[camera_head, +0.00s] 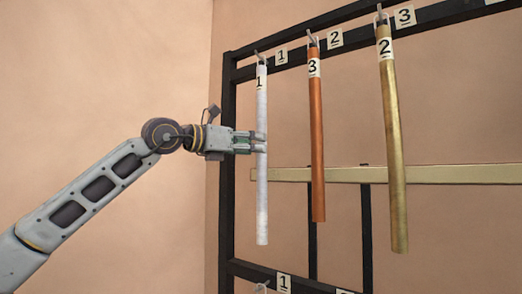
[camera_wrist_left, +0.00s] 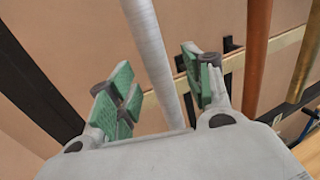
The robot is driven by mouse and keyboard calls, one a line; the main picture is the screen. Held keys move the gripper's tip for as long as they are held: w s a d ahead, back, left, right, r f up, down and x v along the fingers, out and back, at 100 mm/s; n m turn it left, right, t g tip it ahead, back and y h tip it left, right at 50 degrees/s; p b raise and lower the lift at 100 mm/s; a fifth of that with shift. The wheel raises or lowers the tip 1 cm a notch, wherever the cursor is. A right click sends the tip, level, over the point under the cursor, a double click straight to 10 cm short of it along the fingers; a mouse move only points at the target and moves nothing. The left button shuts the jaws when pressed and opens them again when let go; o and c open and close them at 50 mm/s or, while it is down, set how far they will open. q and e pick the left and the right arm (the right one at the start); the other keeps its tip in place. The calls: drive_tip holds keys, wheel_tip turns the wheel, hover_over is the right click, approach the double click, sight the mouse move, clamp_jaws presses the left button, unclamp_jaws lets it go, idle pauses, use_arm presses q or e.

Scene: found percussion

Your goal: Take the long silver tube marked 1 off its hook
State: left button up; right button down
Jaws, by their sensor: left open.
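The long silver tube marked 1 (camera_head: 262,190) hangs upright from a hook (camera_head: 259,55) at the left of the rack's top bar, under a rail tag 1. My left gripper (camera_head: 258,141) is level with the tube's upper middle, coming from the left. In the left wrist view the silver tube (camera_wrist_left: 150,50) runs between the open green-padded fingers (camera_wrist_left: 160,95), with gaps showing beside it. The gripper hides a short part of the tube in the head view. My right gripper is in neither view.
A copper tube marked 3 (camera_head: 317,150) hangs just right of the silver tube, and a brass tube marked 2 (camera_head: 393,150) hangs further right. The black rack frame (camera_head: 227,200) stands left of the tubes. A pale crossbar (camera_head: 450,174) runs behind them.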

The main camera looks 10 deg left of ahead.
use_arm(q)
drive_tip(key=p+x, duration=0.1)
drive_tip(key=x, duration=0.3)
drive_tip(key=shift+p, duration=0.3)
drive_tip(key=shift+a, duration=0.1)
drive_tip(key=shift+c, duration=0.2)
drive_tip(key=c, duration=0.5)
clamp_jaws()
